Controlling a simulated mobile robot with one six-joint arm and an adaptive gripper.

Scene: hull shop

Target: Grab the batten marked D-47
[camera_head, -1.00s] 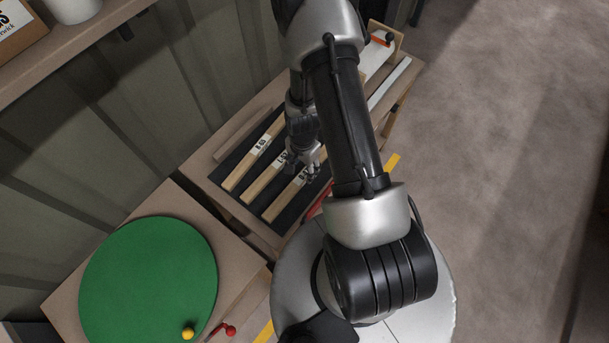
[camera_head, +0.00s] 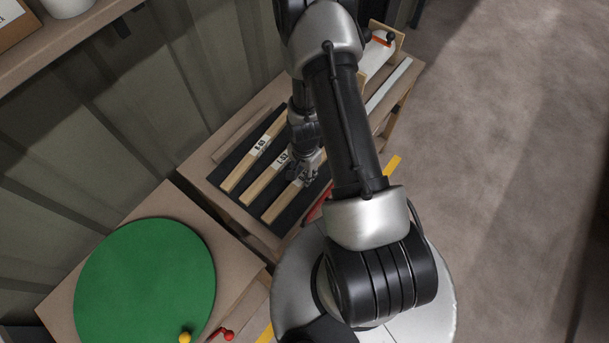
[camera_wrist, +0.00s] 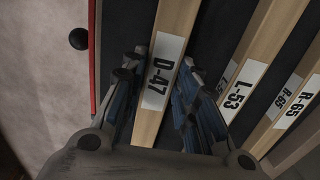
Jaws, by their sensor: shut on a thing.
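The batten marked D-47 (camera_wrist: 162,72) is a pale wooden strip with a white label, in the middle of the wrist view. My gripper (camera_wrist: 157,92) is shut on it, one finger on each side near the label. In the head view the same batten (camera_head: 279,209) is the nearest of the wooden strips on a dark mat, and my gripper (camera_head: 308,174) is over its labelled part. The far end of it is hidden behind my arm. I cannot tell whether it is lifted off the mat.
Batten L-53 (camera_wrist: 238,84) lies alongside on the right, then R-65 (camera_wrist: 296,102). The dark mat (camera_head: 240,212) lies on a wooden bench. A red strip (camera_wrist: 93,60) runs along the left. A round green board (camera_head: 145,285) is on the left table.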

